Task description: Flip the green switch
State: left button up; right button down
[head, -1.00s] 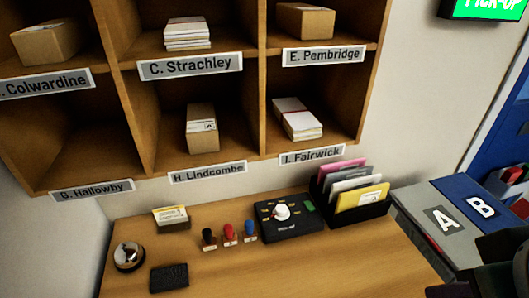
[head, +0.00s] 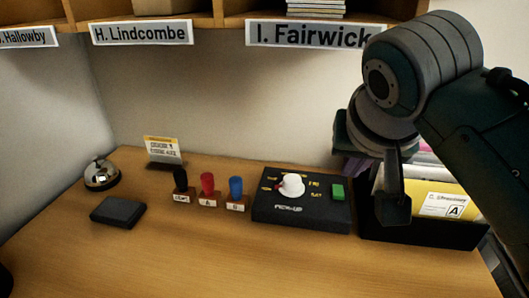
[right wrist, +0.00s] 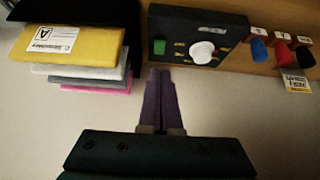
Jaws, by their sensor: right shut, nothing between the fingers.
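The green switch (head: 338,192) sits at the right end of a black control box (head: 300,214) on the desk. It also shows in the right wrist view (right wrist: 160,47), on the box beside a white knob (right wrist: 203,51). My right gripper (head: 353,174) is partly hidden by its own wrist in the head view. Its purple fingers (right wrist: 160,72) show together, shut and empty, in the right wrist view. They are near the switch, with a visible gap in the right wrist view. My left gripper is not in view.
A black file holder (head: 425,232) with envelopes stands right of the box, partly behind my arm. Several stamps (head: 208,190), a bell (head: 101,174), a black pad (head: 118,211) and a card holder (head: 163,150) stand left. The front desk is clear.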

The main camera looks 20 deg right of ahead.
jog(key=shift+a, duration=0.1)
jog(key=b, duration=0.2)
send_near(337, 192)
jog(key=x, duration=0.5)
jog(key=shift+w+r, duration=0.15)
jog(key=shift+w, duration=0.1)
jog(key=shift+w+d+f, duration=0.35)
jog(key=shift+f, duration=0.15)
jog(key=shift+s+a+f+b, duration=0.1)
jog(key=shift+s+f+b, duration=0.05)
jog(key=shift+f+b, duration=0.35)
jog(key=shift+t+h, duration=0.3)
jog(key=shift+t, duration=0.2)
